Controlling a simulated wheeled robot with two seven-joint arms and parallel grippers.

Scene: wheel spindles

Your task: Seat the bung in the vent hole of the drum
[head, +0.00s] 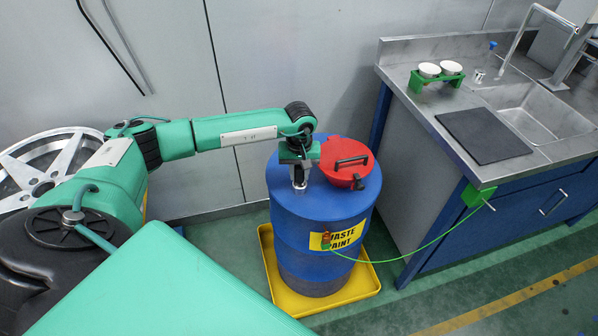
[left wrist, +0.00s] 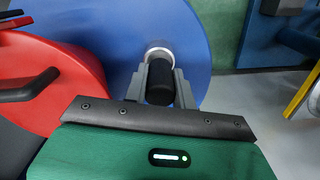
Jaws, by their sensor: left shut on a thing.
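The blue drum (head: 322,240) stands upright with a yellow "WASTE PAINT" label. My left gripper (head: 299,180) points down over the left part of the drum's top. In the left wrist view, its two grey fingers (left wrist: 160,88) are shut on the bung, a black cylinder (left wrist: 160,80). A silvery round rim (left wrist: 158,49) shows at the bung's far end against the blue drum top (left wrist: 130,25). The vent hole itself is hidden by the bung and fingers, and I cannot tell how deep the bung sits. My right gripper is not in view.
A red lid with a black handle (head: 353,155) sits on the drum beside my gripper. The drum stands in a yellow tray (head: 367,283). A green wire (head: 420,250) runs to a green clamp on the sink bench (head: 410,78). A wheel rim (head: 45,165) is at left.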

